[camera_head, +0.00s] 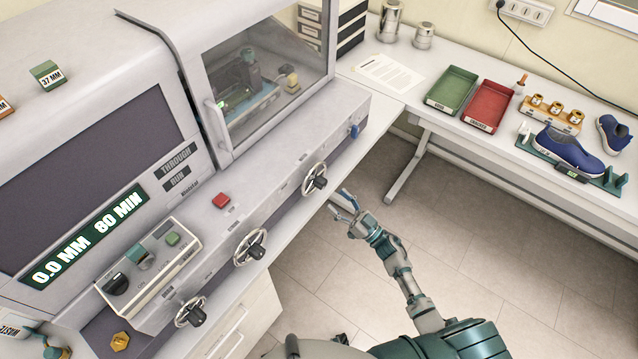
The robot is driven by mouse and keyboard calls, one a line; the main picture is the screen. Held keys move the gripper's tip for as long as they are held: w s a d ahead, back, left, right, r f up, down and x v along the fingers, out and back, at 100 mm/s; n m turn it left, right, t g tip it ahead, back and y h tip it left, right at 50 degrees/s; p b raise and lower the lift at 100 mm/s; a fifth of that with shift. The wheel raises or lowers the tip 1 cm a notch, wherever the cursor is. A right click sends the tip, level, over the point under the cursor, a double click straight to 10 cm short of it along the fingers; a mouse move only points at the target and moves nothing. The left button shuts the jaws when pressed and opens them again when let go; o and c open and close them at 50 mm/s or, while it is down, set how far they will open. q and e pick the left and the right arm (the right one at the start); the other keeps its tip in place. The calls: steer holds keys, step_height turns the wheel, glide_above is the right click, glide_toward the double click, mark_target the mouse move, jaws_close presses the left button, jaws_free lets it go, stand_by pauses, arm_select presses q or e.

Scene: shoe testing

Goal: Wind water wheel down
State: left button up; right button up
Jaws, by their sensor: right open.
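Three spoked handwheels with dark knobs line the sloping front of the grey machine. The near wheel (190,312) is lowest in view, the middle wheel (250,247) is beyond it, and the far wheel (314,180) is furthest right. Their labels are too small to read, so I cannot tell which is the water wheel. My right gripper (341,203) is open and empty, just to the right of and below the far wheel, apart from its knob. My left gripper is not in view.
The machine has a red button (221,200), a blue knob (354,131), a control box (150,272) and a display (88,238) reading 0.0 MM 80 MIN. The right bench holds a green tray (452,89), a red tray (488,106) and a blue shoe (568,150). Open floor lies between.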

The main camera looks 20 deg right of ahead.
mark_target(325, 185)
steer(key=x, duration=0.3)
steer(key=p+x, duration=0.1)
steer(key=x, duration=0.3)
steer(key=shift+a+r, duration=0.15)
steer(key=shift+a, duration=0.3)
steer(key=shift+c, duration=0.8)
steer(key=shift+d, duration=0.4)
steer(key=c, duration=0.4)
steer(key=shift+d, duration=0.7)
steer(key=c, duration=0.6)
steer(key=shift+w+a+r, duration=0.1)
steer(key=shift+a+r, duration=0.05)
steer(key=shift+a, duration=0.2)
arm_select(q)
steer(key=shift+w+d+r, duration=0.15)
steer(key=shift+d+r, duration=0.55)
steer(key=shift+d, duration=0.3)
arm_select(e)
steer(key=shift+y, duration=0.3)
